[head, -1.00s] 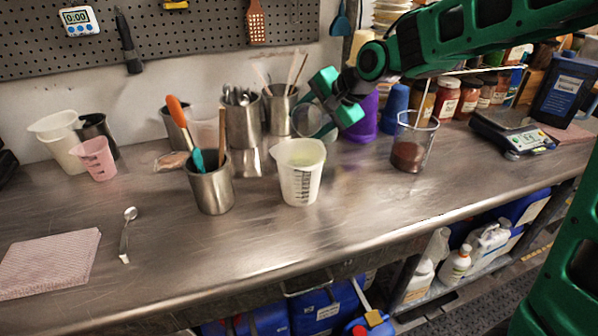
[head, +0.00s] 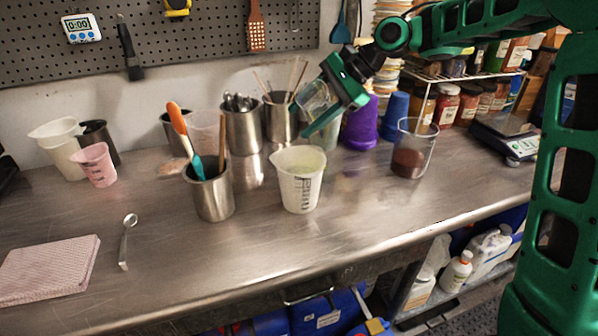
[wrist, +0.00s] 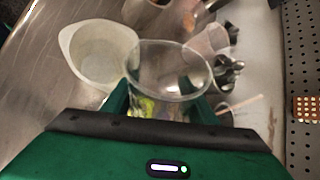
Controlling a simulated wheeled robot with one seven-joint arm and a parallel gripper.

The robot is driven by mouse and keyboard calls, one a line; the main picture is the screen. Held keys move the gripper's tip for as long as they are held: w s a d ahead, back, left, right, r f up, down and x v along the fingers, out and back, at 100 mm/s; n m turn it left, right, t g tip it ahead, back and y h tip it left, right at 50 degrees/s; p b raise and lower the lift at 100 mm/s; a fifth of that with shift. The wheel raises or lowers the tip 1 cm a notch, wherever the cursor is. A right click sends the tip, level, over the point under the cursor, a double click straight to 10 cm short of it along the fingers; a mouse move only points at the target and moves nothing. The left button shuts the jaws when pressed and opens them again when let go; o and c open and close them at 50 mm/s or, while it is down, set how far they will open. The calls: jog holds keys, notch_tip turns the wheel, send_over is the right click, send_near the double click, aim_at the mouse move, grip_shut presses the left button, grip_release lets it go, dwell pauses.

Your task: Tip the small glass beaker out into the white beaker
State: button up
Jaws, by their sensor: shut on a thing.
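The small glass beaker (head: 313,97) is clear and held tilted in the head view, up and right of the white beaker. My gripper (head: 332,108) is shut on it, with green fingers on its sides in the wrist view (wrist: 165,100). A yellow-green patch shows low in the glass (wrist: 146,105); I cannot tell whether it is liquid or something behind. The white beaker (head: 300,190) stands upright on the steel bench, with dark marks on its side and a pale inside. It also shows in the wrist view (wrist: 75,65), left of the glass. No stream shows between them.
A steel pot (head: 213,198) with tools stands left of the white beaker. More steel pots (head: 243,130) stand behind. A tall glass beaker (head: 411,150) with brown contents and a purple cup (head: 362,125) stand to the right. The front bench is mostly clear.

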aim_at(310, 119)
jog(key=shift+f, duration=0.25)
jog(key=shift+w+d+f+m+g+y+b, duration=0.2)
jog(key=shift+w+f+m+g+y+b, duration=0.15)
jog(key=shift+m+g+y, duration=0.25)
jog(key=shift+w+d+f+m+g+y+b, duration=0.15)
jog(key=shift+w+f+m+g+y+b, duration=0.2)
jog(key=shift+g, duration=0.45)
jog(key=shift+w+d+f+m+g+y+b, duration=0.15)
jog(key=shift+w+m+g+y+b, duration=0.1)
jog(key=shift+m+g+y+b, duration=0.25)
jog(key=shift+w+d+f+m+g+y+b, duration=0.1)
jog(key=shift+w+m+g+y+b, duration=0.2)
jog(key=shift+g+y, duration=0.25)
